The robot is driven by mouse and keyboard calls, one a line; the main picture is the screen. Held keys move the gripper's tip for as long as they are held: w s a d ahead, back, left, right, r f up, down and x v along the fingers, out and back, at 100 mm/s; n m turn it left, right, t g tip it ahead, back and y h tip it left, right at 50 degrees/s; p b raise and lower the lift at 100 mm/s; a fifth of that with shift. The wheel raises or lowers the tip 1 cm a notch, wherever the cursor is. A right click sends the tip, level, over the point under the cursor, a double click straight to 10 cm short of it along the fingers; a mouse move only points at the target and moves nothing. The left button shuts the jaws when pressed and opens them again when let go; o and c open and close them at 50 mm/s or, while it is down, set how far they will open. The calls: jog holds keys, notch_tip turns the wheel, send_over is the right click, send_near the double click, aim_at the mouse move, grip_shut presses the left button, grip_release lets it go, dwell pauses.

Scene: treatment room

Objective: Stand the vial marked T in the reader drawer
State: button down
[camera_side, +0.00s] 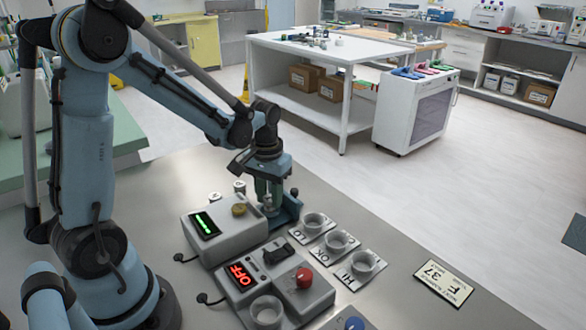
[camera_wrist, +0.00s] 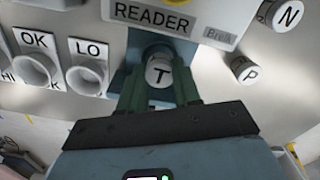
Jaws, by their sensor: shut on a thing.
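My gripper (camera_side: 269,196) is shut on the vial marked T, whose white cap (camera_wrist: 160,71) shows its letter between the green fingers (camera_wrist: 159,90) in the wrist view. In the side view the vial is mostly hidden by the fingers. The blue reader drawer (camera_side: 289,209) sticks out from the grey reader (camera_side: 222,230), and the gripper is right over it. The drawer also shows around the vial in the wrist view (camera_wrist: 133,52), below the READER label. The vial looks upright. I cannot tell whether its base touches the drawer floor.
Vials marked N (camera_wrist: 288,14) and P (camera_wrist: 244,70) stand beside the reader. Cups marked LO (camera_side: 313,222), OK (camera_side: 336,240) and HI (camera_side: 363,262) stand on the other side. A box with a red OFF display (camera_side: 241,273) is in front. The bench's right part is mostly clear.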

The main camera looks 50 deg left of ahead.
aim_at(269, 198)
jog(key=shift+f, duration=0.55)
dwell(0.8)
jog(key=c, duration=1.1)
grip_release()
jog(key=shift+r, duration=5.5)
jog(key=shift+s+d+r+m+t, duration=0.1)
jog(key=shift+s+d+m+t, duration=0.95)
jog(key=shift+d, duration=0.55)
jog(key=shift+s+d+m+t, duration=0.55)
jog(key=shift+s+d+t, duration=0.25)
jog(key=shift+d+t, duration=0.65)
jog(key=shift+s+d+r+m+t, duration=0.1)
jog(key=shift+s+d+m+t, duration=0.85)
jog(key=shift+d, duration=0.75)
